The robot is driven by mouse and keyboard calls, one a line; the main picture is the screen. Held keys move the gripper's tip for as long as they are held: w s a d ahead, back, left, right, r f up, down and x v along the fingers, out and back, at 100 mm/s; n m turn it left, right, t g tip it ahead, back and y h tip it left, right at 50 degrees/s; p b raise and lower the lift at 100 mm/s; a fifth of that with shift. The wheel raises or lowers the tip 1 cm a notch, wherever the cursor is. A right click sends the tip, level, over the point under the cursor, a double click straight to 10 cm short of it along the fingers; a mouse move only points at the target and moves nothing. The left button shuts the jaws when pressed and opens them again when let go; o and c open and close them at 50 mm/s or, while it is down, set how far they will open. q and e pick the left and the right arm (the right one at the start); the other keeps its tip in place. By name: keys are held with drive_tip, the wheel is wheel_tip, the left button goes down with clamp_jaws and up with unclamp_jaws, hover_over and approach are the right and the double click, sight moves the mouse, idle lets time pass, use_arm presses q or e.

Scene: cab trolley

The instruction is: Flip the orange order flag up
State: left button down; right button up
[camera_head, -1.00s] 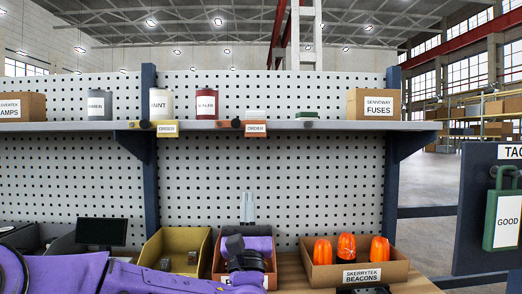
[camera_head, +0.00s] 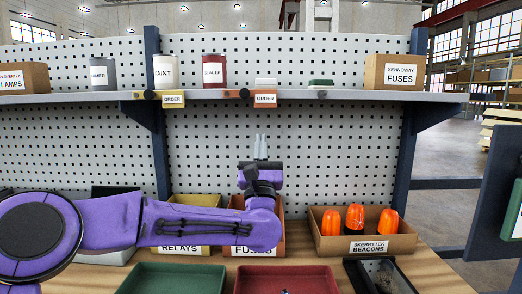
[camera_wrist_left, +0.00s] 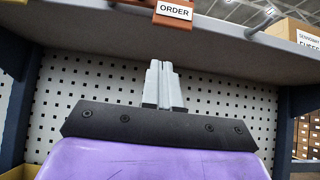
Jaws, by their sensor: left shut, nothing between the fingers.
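The orange order flag (camera_head: 265,99) is a small plate with a white ORDER label on the front edge of the shelf, beside a dark round knob (camera_head: 244,94). It also shows at the top of the left wrist view (camera_wrist_left: 174,10). My left gripper (camera_head: 260,147) points upward below the shelf, almost straight under the flag and apart from it. Its two grey fingers (camera_wrist_left: 162,86) are shut together with nothing between them. My right gripper is out of view.
A yellow order flag (camera_head: 173,99) is on the shelf edge to the left. The shelf (camera_head: 350,96) holds a paint can (camera_head: 164,72), a red sealer can (camera_head: 213,71) and a fuses box (camera_head: 394,72). A beacons bin (camera_head: 365,244) stands below right. Pegboard (camera_head: 330,150) stands behind.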

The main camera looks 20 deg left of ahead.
use_arm(q)
drive_tip(key=r+p, duration=0.1)
drive_tip(key=r, duration=0.1)
drive_tip(key=w+r, duration=0.1)
drive_tip(key=r+p, duration=0.1)
drive_tip(key=r, duration=0.1)
drive_tip(key=shift+w+a+r+p, duration=0.25)
drive_tip(key=shift+w+r+p, duration=0.05)
drive_tip(key=shift+w, duration=0.05)
drive_tip(key=shift+w, duration=0.1)
